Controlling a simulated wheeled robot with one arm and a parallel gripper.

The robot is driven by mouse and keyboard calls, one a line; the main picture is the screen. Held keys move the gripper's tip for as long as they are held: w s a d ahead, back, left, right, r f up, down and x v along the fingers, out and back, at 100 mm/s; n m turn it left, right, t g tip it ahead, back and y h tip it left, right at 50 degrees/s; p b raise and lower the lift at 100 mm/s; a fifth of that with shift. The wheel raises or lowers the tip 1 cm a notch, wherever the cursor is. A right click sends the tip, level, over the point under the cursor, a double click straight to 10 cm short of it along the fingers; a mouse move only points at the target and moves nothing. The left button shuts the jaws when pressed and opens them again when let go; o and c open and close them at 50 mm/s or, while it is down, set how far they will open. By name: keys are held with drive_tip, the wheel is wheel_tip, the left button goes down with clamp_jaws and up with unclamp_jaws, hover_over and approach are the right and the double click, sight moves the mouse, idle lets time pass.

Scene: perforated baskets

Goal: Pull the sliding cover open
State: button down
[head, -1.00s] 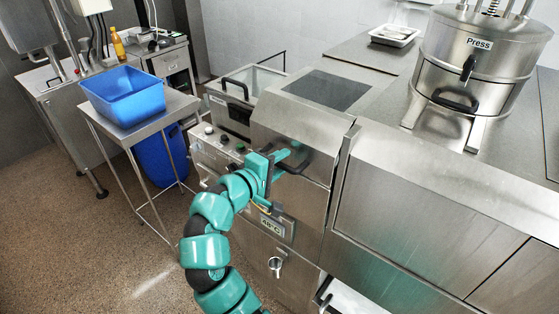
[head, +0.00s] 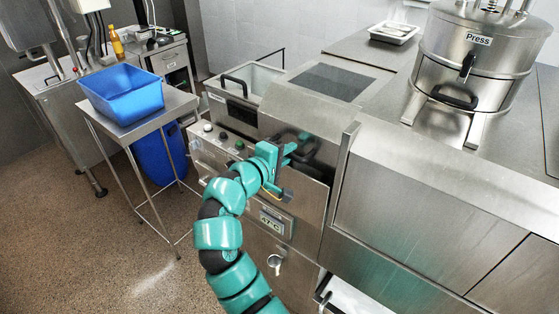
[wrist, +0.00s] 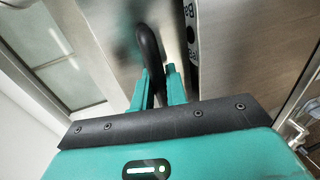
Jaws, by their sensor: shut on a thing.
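The sliding cover (head: 300,112) is a sloping steel panel on the front of the steel machine, with a dark window on top. Its black curved handle (head: 302,150) is on the front, and it shows in the wrist view (wrist: 149,45). My gripper (head: 286,152) is shut on this handle. In the wrist view my teal fingers (wrist: 158,84) close on the lower part of the handle. The fingers and the shadow hide part of the handle in the head view.
A steel basin (head: 240,90) with a black handle stands left of the cover. A blue tub (head: 123,95) sits on a small steel table further left. A steel press (head: 470,75) stands on the worktop at the right. The floor at the left front is clear.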

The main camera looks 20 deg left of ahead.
sight(328, 120)
drive_tip(key=shift+w+r+b+x, duration=0.2)
drive_tip(key=shift+r+b+x, duration=0.9)
drive_tip(key=shift+x, duration=3.05)
drive_tip(key=shift+w+r+b+x, duration=0.15)
drive_tip(key=shift+r+b+x, duration=0.9)
drive_tip(key=shift+x, duration=3.15)
drive_tip(key=shift+w+r+b+x, duration=0.35)
drive_tip(key=shift+b+x, duration=1.3)
drive_tip(key=shift+x, duration=2.5)
drive_tip(key=shift+s+d+r, duration=0.1)
drive_tip(key=shift+d+r, duration=0.05)
drive_tip(key=c, duration=1.5)
unclamp_jaws()
drive_tip(key=shift+o, duration=0.2)
drive_tip(key=shift+s, duration=0.1)
drive_tip(key=b+v, duration=0.3)
drive_tip(key=v, duration=1.4)
drive_tip(key=shift+b, duration=0.3)
drive_tip(key=shift+s, duration=0.1)
